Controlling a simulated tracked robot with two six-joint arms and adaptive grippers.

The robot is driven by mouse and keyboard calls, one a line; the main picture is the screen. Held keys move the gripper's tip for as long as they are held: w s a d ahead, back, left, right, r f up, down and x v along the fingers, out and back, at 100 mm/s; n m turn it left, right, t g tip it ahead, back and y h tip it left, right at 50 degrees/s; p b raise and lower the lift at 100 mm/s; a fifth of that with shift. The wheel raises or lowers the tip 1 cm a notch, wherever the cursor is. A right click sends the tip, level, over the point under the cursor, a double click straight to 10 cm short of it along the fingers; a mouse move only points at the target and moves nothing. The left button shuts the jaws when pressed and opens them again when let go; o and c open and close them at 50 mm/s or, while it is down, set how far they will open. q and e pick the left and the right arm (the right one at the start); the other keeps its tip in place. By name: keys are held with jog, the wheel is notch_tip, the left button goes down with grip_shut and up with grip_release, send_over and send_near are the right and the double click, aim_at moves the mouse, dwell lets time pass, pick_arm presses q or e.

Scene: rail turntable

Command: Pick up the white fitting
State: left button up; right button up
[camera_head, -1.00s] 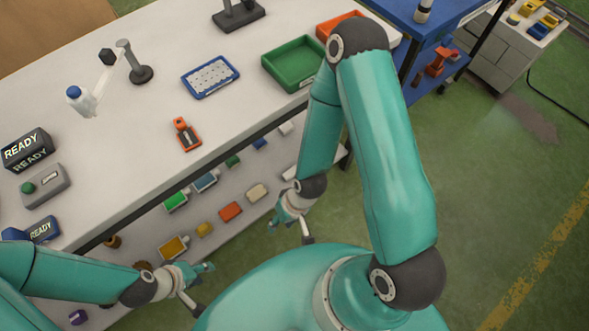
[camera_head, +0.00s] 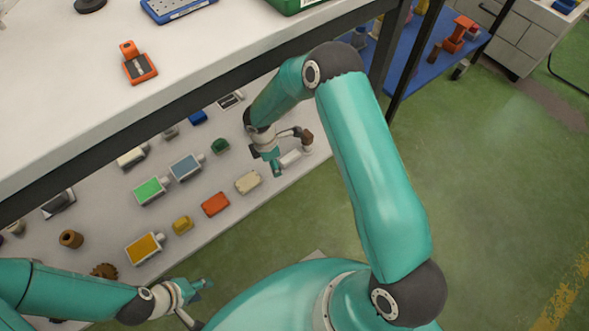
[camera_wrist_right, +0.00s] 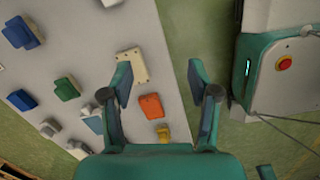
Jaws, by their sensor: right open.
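The white fitting (camera_head: 290,158) lies near the front edge of the lower shelf (camera_head: 226,225) in the head view, right of a cream block (camera_head: 248,182). In the wrist view my right gripper (camera_wrist_right: 160,80) is open and empty, with the cream block by one finger. My left gripper (camera_head: 198,301) is open and empty at the lower left.
An orange block (camera_head: 215,204), a yellow piece (camera_head: 182,224), a green piece (camera_head: 220,146) and several boxes share the shelf. The tabletop (camera_head: 60,100) overhangs it. A dark table leg (camera_head: 388,60) stands right of my right arm. Green floor (camera_head: 490,190) is clear at right.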

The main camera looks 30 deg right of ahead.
jog(key=w+d+f+n+h+b, duration=0.2)
jog(key=w+d+n+h+b, duration=0.1)
jog(key=w+d+b, duration=0.3)
jog(key=b, duration=0.2)
send_near(294, 153)
jog(key=shift+t+h, duration=0.3)
jog(key=shift+t, duration=0.1)
jog(key=x, duration=0.2)
jog(key=s+x, duration=0.1)
jog(key=x, duration=0.2)
jog(key=shift+s+f, duration=0.15)
jog(key=shift+f, duration=0.25)
jog(key=shift+w+b+x, duration=0.15)
jog(key=shift+b+x, duration=0.35)
jog(key=shift+x, duration=0.8)
jog(key=shift+w+b+x, duration=0.1)
jog(key=shift+b+x, duration=0.4)
jog(key=shift+x, duration=0.8)
pick_arm(q)
notch_tip(294, 153, down, 12)
pick_arm(e)
jog(key=shift+a, duration=0.15)
grip_shut()
